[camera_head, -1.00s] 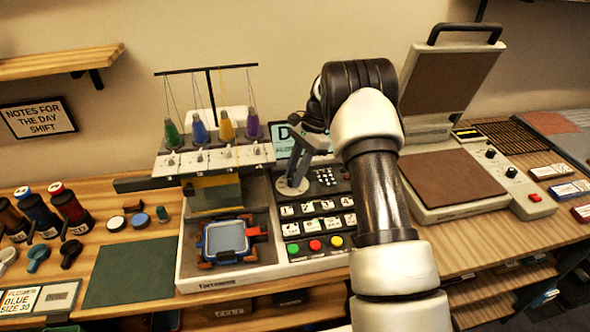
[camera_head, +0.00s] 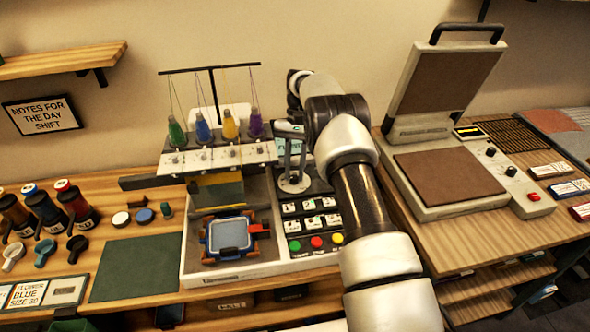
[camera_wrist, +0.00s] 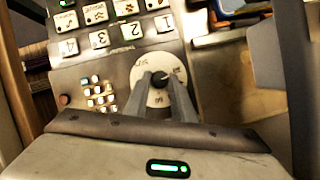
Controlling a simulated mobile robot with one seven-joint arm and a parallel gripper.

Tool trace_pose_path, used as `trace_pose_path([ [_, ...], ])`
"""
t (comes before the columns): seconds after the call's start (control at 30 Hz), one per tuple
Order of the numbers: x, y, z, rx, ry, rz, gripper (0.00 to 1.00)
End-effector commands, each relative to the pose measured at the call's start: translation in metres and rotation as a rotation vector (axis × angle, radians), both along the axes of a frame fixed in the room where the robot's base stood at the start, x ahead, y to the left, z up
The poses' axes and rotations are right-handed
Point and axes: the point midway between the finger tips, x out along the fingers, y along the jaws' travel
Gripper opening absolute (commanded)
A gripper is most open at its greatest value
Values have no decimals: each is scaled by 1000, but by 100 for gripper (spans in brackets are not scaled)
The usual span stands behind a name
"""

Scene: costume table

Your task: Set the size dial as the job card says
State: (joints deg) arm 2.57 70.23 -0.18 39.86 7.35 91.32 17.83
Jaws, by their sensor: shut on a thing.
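The size dial (camera_wrist: 147,92) is a pale round disc with a dark knob (camera_wrist: 160,79) at its middle and small markings that are hard to read. My gripper (camera_wrist: 166,84) is shut on the knob, one finger on each side. In the head view my gripper (camera_head: 294,182) reaches down onto the dial on the embroidery machine's panel, and the arm hides part of that panel. The job card (camera_head: 28,295) at the lower left reads "FLOWER BLUE SIZE 30", with its left edge cut off.
Numbered and picture keys (camera_wrist: 103,38) lie beside the dial. Green, red and yellow buttons (camera_head: 316,242) are at the panel's front. A blue hoop (camera_head: 229,235) and thread cones (camera_head: 202,127) are to the left. A heat press (camera_head: 450,180) stands right of my arm.

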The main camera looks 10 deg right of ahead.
Motion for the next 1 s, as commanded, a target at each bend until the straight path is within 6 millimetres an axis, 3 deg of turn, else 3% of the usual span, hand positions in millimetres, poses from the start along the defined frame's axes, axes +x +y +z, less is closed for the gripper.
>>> trace_pose_path([
  [0.7,1,0,0,-2,-3,74,1],
  [0.73,1,0,0,-2,-3,74,26],
  [0.8,1,0,0,-1,-2,74,38],
  [1.0,1,0,0,0,-1,74,41],
])
